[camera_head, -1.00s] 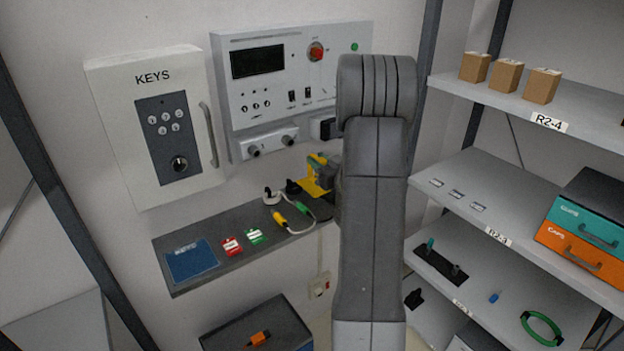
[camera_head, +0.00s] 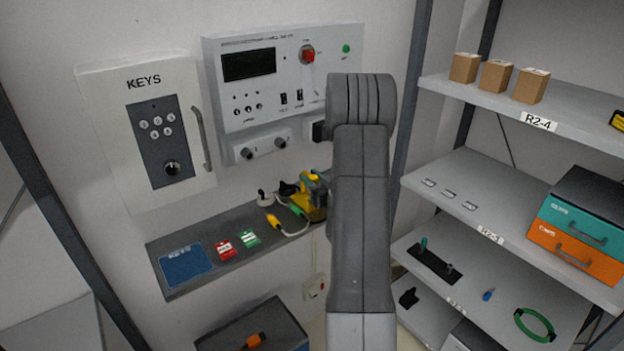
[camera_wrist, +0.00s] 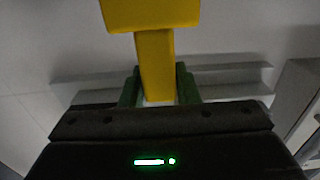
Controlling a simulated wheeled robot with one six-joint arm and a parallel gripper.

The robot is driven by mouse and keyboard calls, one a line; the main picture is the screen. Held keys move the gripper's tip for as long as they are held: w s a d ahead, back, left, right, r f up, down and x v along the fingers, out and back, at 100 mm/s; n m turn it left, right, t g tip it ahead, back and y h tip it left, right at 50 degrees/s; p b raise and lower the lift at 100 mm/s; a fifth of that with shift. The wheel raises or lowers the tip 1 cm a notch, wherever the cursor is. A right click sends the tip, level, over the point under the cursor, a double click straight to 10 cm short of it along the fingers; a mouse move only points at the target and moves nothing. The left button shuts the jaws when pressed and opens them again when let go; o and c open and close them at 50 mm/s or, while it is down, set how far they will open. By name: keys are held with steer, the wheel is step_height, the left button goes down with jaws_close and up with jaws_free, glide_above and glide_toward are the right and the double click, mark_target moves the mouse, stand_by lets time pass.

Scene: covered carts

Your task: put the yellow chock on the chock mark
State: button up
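The yellow chock (camera_wrist: 155,62) is in my gripper (camera_wrist: 159,90) in the wrist view. Its narrow stem lies between the two green fingers, and its wider block is at the top edge of that view. In the head view the yellow chock (camera_head: 317,198) shows just left of my arm, at the right end of the grey wall shelf (camera_head: 208,243), partly covered by my gripper and arm. I cannot tell whether it touches the shelf. I cannot make out the chock mark in either view.
A control panel (camera_head: 270,95) and key cabinet (camera_head: 145,135) are above. A rack (camera_head: 470,185) stands right.

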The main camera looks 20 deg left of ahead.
steer(key=o, duration=0.3)
steer(key=shift+r, duration=0.1)
